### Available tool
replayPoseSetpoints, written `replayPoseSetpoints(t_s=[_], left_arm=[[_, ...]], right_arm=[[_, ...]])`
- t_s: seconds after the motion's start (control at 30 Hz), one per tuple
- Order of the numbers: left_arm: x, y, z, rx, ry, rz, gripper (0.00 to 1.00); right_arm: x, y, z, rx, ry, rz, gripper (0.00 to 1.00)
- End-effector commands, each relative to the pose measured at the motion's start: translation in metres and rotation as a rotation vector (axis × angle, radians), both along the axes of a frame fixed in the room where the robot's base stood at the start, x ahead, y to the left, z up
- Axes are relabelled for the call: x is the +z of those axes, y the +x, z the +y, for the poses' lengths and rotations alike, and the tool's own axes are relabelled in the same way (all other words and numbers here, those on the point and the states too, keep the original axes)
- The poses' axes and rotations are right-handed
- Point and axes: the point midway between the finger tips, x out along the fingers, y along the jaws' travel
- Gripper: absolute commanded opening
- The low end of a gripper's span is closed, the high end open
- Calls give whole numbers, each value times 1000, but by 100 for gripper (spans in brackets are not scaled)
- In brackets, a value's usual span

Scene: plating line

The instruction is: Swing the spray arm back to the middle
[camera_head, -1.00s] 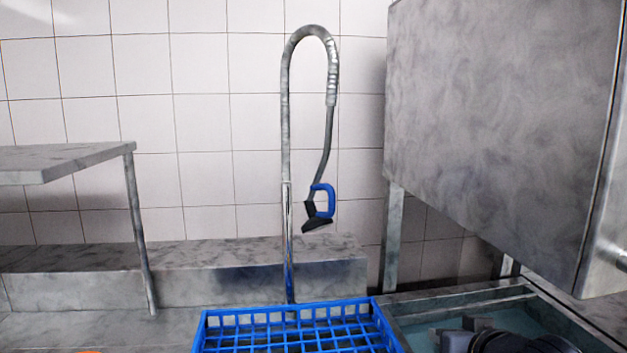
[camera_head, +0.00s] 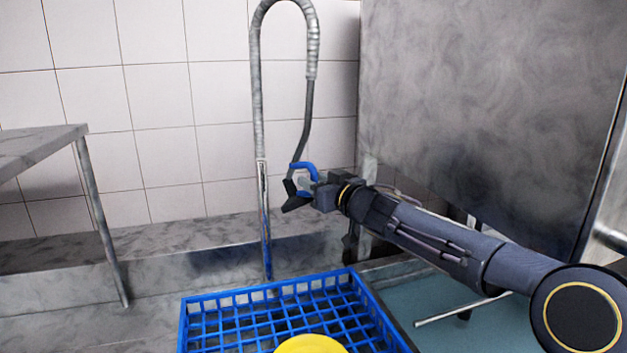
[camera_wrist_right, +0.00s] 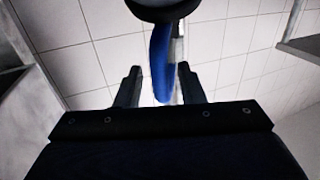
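The spray arm (camera_head: 257,110) is a tall steel pipe whose ribbed hose arches over and hangs down on the right. At the hose's end is a black spray head (camera_head: 293,199) with a blue handle (camera_head: 303,166). My right gripper (camera_head: 316,188) reaches in from the right, right at the handle. In the right wrist view the blue handle (camera_wrist_right: 160,62) stands between the two open fingertips (camera_wrist_right: 158,84), with a gap on each side. The gripper partly hides the handle in the head view. My left gripper is out of view.
A blue rack (camera_head: 232,296) stands below the spray arm, with a yellow rounded thing (camera_head: 310,345) at its near edge. A large steel box (camera_head: 480,110) stands to the right above a basin (camera_head: 440,300). A steel shelf (camera_head: 40,145) is at left.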

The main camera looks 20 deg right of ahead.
Motion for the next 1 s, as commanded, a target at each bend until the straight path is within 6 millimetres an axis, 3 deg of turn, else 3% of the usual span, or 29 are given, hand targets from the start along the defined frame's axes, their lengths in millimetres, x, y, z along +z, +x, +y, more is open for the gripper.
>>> replayPoseSetpoints(t_s=[0.37, 0.63, 1.0], left_arm=[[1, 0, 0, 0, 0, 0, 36], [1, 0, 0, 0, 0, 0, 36], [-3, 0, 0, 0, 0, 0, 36]], right_arm=[[0, 7, 3, 0, 0, 0, 34], [0, 6, 3, -1, 0, 0, 0], [-2, 9, 4, -9, 0, 1, 0]])
